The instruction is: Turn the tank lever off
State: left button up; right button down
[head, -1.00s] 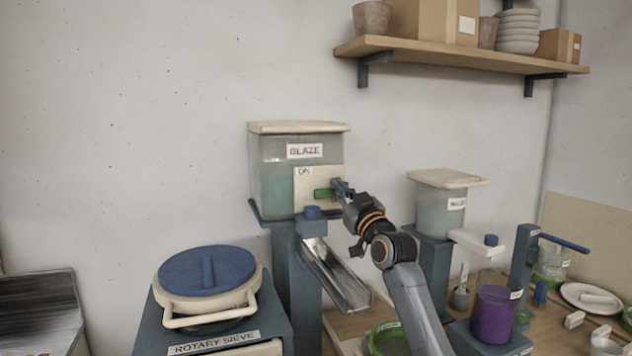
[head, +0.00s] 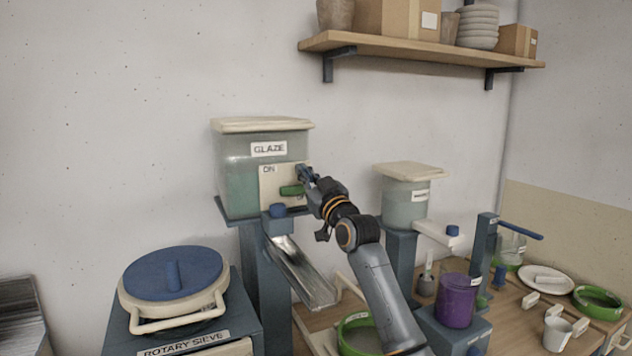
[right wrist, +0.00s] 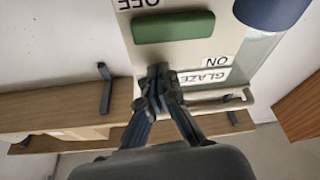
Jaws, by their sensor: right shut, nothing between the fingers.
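The glaze tank (head: 238,190) is a clear box of green liquid with a cream lid, on a blue stand. Its cream front panel (head: 268,198) carries an ON label and a green lever (head: 292,190), which lies roughly level. In the right wrist view the lever (right wrist: 173,26) shows upside down between the OFF label (right wrist: 137,4) and the ON label (right wrist: 216,60). My right gripper (head: 303,172) is shut and empty, its tips just above the lever; in the wrist view the tips (right wrist: 158,72) look apart from it. OFF is not visible in the head view. My left gripper is out of view.
A metal chute (head: 300,275) slopes down below the tank. The rotary sieve (head: 175,275) stands at the left. A second tank (head: 404,205), a purple container (head: 456,300) and several dishes stand to the right. A wall shelf (head: 420,62) hangs above.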

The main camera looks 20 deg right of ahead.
jog(key=a+r+b+v, duration=0.1)
jog(key=b+v, duration=0.3)
jog(key=v, duration=0.5)
jog(key=shift+s+d, duration=0.2)
jog(key=shift+s, duration=0.4)
